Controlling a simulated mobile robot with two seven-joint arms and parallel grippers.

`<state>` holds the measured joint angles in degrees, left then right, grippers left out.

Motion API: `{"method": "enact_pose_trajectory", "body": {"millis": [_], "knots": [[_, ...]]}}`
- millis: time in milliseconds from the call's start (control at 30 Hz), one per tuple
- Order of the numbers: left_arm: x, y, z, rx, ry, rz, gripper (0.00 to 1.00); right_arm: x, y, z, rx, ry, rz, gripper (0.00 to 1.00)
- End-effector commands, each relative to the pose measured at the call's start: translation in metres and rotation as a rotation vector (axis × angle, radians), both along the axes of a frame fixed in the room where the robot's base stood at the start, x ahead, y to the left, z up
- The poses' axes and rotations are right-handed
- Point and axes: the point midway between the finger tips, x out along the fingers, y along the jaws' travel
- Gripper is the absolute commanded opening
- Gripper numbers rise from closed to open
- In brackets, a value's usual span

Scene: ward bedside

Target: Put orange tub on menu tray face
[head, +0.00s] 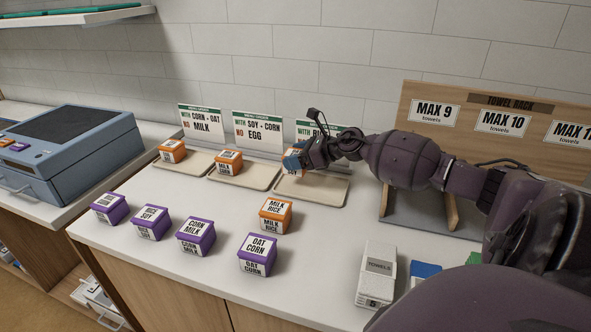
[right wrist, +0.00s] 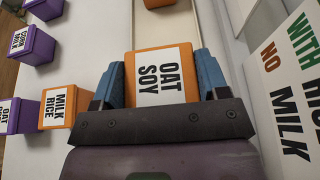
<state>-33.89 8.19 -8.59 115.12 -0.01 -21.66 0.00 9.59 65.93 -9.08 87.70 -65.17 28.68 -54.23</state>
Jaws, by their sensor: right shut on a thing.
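My right gripper (head: 296,163) is shut on an orange tub (right wrist: 158,76) labelled OAT SOY, with one blue finger on each side of it in the right wrist view. In the head view this tub is mostly hidden by the gripper, over the left part of the third tray (head: 330,192). I cannot tell whether it touches the tray. Two other trays hold one orange tub each, the left tub (head: 172,151) and the middle tub (head: 229,162). Another orange tub (head: 275,216), MILK RICE, stands on the counter. My left gripper is not in view.
Several purple tubs stand in front, including OAT CORN (head: 258,255) and CORN MILK (head: 196,236). Menu cards stand behind the trays, such as the NO EGG card (head: 258,133). A towel rack board (head: 490,115) and a towels box (head: 378,273) are at right.

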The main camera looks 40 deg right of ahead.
Motion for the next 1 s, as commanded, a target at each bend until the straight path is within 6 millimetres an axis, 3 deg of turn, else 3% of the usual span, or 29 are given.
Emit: {"method": "enact_pose_trajectory", "body": {"millis": [333,767,800,933,1000], "knots": [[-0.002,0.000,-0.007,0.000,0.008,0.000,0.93,0.000,0.000,-0.040,0.003,0.003,-0.002,0.39],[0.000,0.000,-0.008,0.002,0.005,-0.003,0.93,0.000,0.000,-0.046,0.000,0.001,0.000,0.39],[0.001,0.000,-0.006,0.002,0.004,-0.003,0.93,0.000,0.000,-0.045,0.000,0.001,0.000,0.72],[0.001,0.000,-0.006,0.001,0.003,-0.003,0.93,0.000,0.000,-0.044,0.000,0.000,0.000,0.92],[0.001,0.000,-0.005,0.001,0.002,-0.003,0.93,0.000,0.000,-0.044,0.001,0.000,0.000,0.93]]}}
